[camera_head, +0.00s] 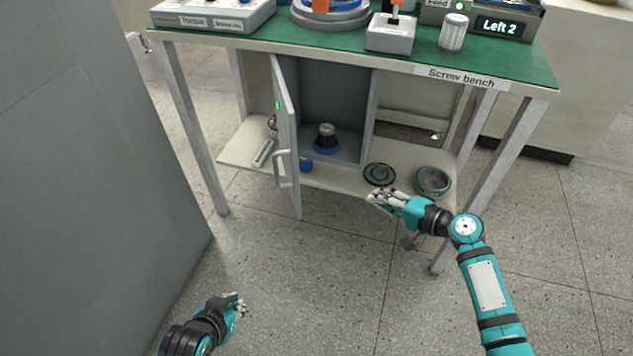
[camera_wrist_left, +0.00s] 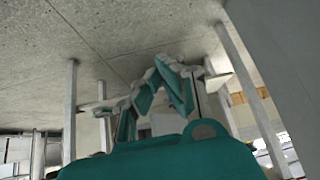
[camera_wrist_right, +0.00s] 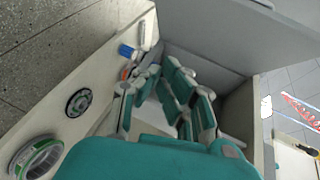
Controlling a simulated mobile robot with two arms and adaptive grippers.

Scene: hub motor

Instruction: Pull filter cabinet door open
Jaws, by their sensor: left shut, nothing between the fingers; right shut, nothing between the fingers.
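The filter cabinet (camera_head: 370,110) is a grey box under the screw bench. Its door (camera_head: 287,120) stands swung out toward me, seen nearly edge-on, with a grey bar handle (camera_head: 284,168) on its left face. A dark filter with a blue base (camera_head: 326,138) stands inside. My right gripper (camera_head: 372,197) is shut and empty, in front of the lower shelf, to the right of the door and apart from the handle. My left gripper (camera_head: 240,303) is shut and empty, low over the floor at the bottom left. The right wrist view shows my right gripper's fingers (camera_wrist_right: 165,85) before the cabinet.
The green-topped bench (camera_head: 400,62) carries several devices. A grey panel (camera_head: 90,180) blocks the left. The floor between my grippers is clear.

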